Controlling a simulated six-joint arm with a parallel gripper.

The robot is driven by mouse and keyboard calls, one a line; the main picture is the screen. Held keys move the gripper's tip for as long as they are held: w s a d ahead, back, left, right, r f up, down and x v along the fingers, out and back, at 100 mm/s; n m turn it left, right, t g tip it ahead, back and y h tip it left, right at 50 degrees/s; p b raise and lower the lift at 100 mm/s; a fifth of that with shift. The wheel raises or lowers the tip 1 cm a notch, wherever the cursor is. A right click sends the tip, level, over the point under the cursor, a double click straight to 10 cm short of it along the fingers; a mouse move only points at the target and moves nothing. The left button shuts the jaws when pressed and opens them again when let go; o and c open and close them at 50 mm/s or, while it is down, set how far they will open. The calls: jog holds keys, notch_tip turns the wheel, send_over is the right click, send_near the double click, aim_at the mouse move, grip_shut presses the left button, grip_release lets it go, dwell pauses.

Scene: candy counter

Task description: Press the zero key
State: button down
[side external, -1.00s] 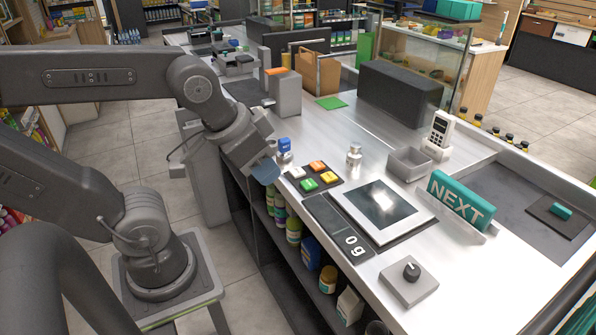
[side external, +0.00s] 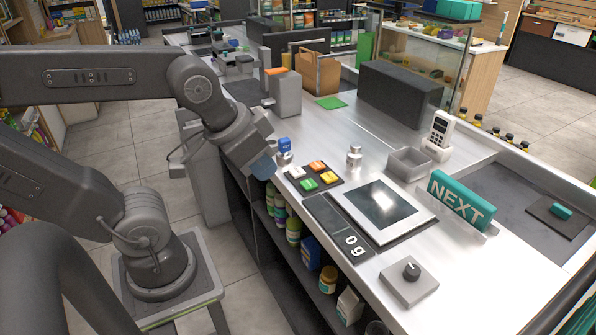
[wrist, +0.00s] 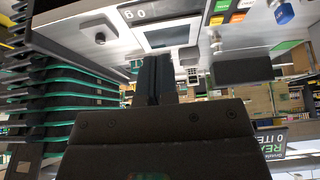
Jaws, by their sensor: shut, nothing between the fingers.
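A dark key pad (side external: 314,179) on the metal counter carries a white key (side external: 296,172), an orange key (side external: 317,165), a green key (side external: 308,184) and a yellow key (side external: 329,177). Their lettering is too small here to tell which is zero. The wrist view, upside down, shows a green key (wrist: 222,5) and a yellow key (wrist: 240,4) at its top edge. My gripper (side external: 264,168) is shut and empty, left of the pad and apart from it, near the counter's front edge. Its dark fingers also show in the wrist view (wrist: 153,78).
A scale (side external: 382,206) with a "0 g" display (side external: 355,245) lies right of the pad. A blue-topped stamp (side external: 284,147) stands behind the pad's left side. A grey knob box (side external: 409,281) and a NEXT sign (side external: 460,201) are farther right.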

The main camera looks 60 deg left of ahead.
jog(key=shift+a, duration=0.1)
dwell(0.7)
jog(key=m+t+y, duration=0.1)
jog(key=m+t, duration=0.3)
jog(key=m, duration=0.4)
send_over(298, 172)
notch_tip(298, 172, down, 8)
jog(key=shift+r, duration=0.25)
jog(key=shift+f, duration=0.1)
jog(key=shift+f, duration=4.3)
jog(key=shift+f, duration=0.15)
